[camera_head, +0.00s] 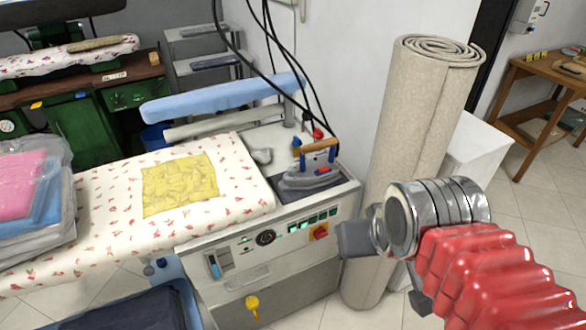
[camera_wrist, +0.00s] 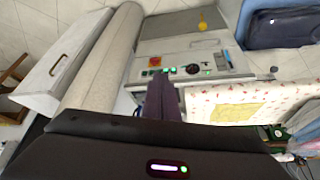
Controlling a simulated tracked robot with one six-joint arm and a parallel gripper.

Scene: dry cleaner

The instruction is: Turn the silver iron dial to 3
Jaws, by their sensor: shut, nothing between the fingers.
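The silver iron (camera_head: 308,180) rests on a dark pad at the right rear of the ironing station. It has a wooden handle and small red and blue parts on top; no dial numbers are legible. The station's front panel (camera_head: 230,262) carries a round black dial (camera_head: 265,238) and a red-and-yellow switch (camera_head: 319,232). The upside-down wrist view also shows the black dial (camera_wrist: 192,69) and the switch (camera_wrist: 154,62). My gripper (camera_head: 352,239) is shut and empty, to the right of the panel and below the iron. Its shut fingers (camera_wrist: 163,98) hide the iron in the wrist view.
A rolled beige carpet (camera_head: 412,130) stands upright close behind my gripper. A white bin (camera_head: 475,145) is beside it. A floral ironing board (camera_head: 110,205) with a yellow cloth (camera_head: 180,183) extends left. Black cables hang above the iron. A yellow key-like part (camera_head: 252,308) sticks out low on the front.

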